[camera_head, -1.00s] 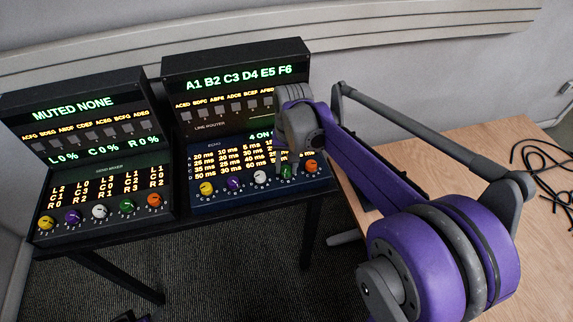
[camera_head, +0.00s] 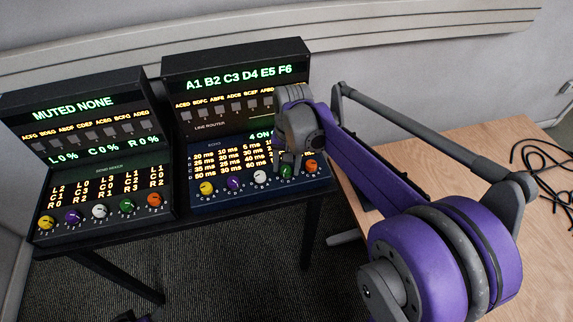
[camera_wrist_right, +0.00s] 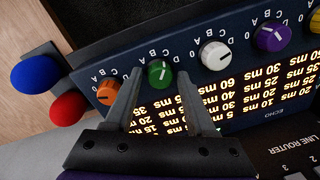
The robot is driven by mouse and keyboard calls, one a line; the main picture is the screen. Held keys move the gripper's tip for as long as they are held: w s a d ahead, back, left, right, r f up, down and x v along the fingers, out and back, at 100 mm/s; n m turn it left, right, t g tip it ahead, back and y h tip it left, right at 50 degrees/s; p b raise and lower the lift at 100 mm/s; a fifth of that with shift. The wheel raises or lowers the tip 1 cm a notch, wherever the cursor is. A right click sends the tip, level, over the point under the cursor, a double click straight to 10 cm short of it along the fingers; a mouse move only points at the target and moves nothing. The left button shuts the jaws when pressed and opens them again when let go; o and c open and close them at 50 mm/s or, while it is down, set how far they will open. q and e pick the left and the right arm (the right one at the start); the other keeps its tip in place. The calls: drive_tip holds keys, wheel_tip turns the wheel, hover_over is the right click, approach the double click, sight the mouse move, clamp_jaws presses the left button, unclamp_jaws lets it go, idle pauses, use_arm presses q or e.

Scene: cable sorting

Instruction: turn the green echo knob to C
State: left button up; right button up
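The green echo knob (camera_wrist_right: 160,75) is on the blue echo panel (camera_wrist_right: 240,70), between the orange knob (camera_wrist_right: 108,92) and the white knob (camera_wrist_right: 215,55). It also shows in the head view (camera_head: 287,171). Its white mark points up in the wrist view, slightly right; the exact letter is too small to tell. My right gripper (camera_wrist_right: 157,82) is open, one finger on each side of the green knob, with small gaps visible. In the head view my right gripper (camera_head: 287,162) reaches down over this knob and hides part of the panel. My left gripper is not in view.
Purple (camera_wrist_right: 272,38) and yellow (camera_wrist_right: 315,20) knobs continue the row. Left of the echo unit stands a mixer (camera_head: 103,185) with its own coloured knobs. A wooden table (camera_head: 470,170) with black cables (camera_head: 548,165) is at right. Blue (camera_wrist_right: 36,74) and red (camera_wrist_right: 67,108) round-ended objects lie beside the panel.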

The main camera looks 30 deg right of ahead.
sight(288, 169)
drive_tip(key=shift+o, duration=0.6)
wheel_tip(288, 169, up, 11)
drive_tip(key=shift+s+d+p, duration=0.2)
drive_tip(key=shift+d+p, duration=0.05)
drive_tip(key=shift+p, duration=0.15)
drive_tip(key=shift+f, duration=0.1)
drive_tip(key=s+a+f+n+t+p, duration=0.1)
drive_tip(key=s+a+f+n, duration=0.3)
drive_tip(key=s, duration=0.4)
drive_tip(key=s+a+f+n+t, duration=0.4)
drive_tip(key=s+a+f, duration=0.2)
drive_tip(key=s+f, duration=0.1)
drive_tip(key=shift+s+f+p, duration=0.15)
drive_tip(key=shift+s+p, duration=0.2)
drive_tip(key=shift+s, duration=0.1)
drive_tip(key=shift+d, duration=0.1)
